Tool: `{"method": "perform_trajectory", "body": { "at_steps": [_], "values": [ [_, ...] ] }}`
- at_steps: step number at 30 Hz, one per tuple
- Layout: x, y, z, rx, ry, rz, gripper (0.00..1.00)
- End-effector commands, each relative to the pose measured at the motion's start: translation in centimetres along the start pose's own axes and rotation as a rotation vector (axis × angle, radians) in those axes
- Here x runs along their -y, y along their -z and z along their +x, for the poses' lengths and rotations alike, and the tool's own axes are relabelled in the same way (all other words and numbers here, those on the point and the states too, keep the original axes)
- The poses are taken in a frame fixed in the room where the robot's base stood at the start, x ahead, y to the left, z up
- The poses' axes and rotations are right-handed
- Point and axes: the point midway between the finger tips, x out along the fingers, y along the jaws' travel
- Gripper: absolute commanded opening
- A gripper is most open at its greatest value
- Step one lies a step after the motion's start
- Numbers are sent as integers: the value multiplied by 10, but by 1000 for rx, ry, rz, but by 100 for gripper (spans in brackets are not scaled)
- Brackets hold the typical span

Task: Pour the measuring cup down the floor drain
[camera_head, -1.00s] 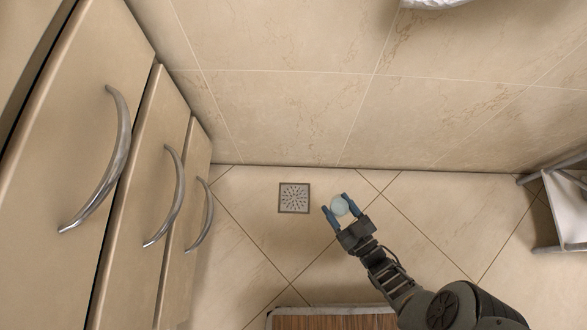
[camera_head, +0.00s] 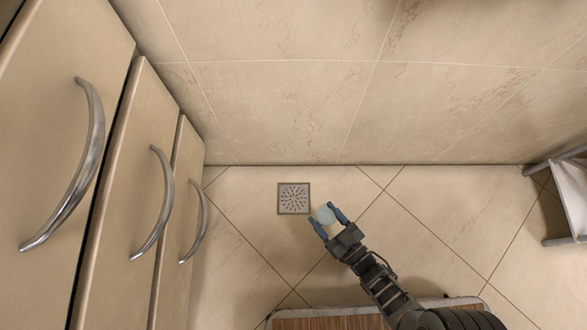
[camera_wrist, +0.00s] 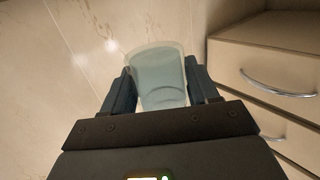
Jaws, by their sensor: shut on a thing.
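The measuring cup (camera_head: 326,214) is a small translucent pale-blue cup, held between the blue-tipped fingers of my gripper (camera_head: 329,214). In the wrist view the cup (camera_wrist: 159,78) stands between the two dark fingers, with a pale bluish liquid or tint inside. My gripper (camera_wrist: 160,92) is shut on it. The floor drain (camera_head: 294,198) is a square metal grate set in the tiles near the wall. In the head view the cup is just right of and slightly below the drain, apart from it. The cup's height above the floor is hard to tell.
Cabinets with curved metal handles (camera_head: 157,202) line the left side. A tiled wall (camera_head: 270,110) stands behind the drain. A wooden-topped piece (camera_head: 330,322) is at the bottom, and a grey-framed rack (camera_head: 566,195) is at the right. The floor around the drain is clear.

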Motion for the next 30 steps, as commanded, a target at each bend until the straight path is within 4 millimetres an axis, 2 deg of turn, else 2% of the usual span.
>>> {"method": "perform_trajectory", "body": {
  "at_steps": [11,30],
  "values": [
    [0,-2,1,18,4,-7,19],
    [3,-39,20,306,0,-38,19]
  ]
}}
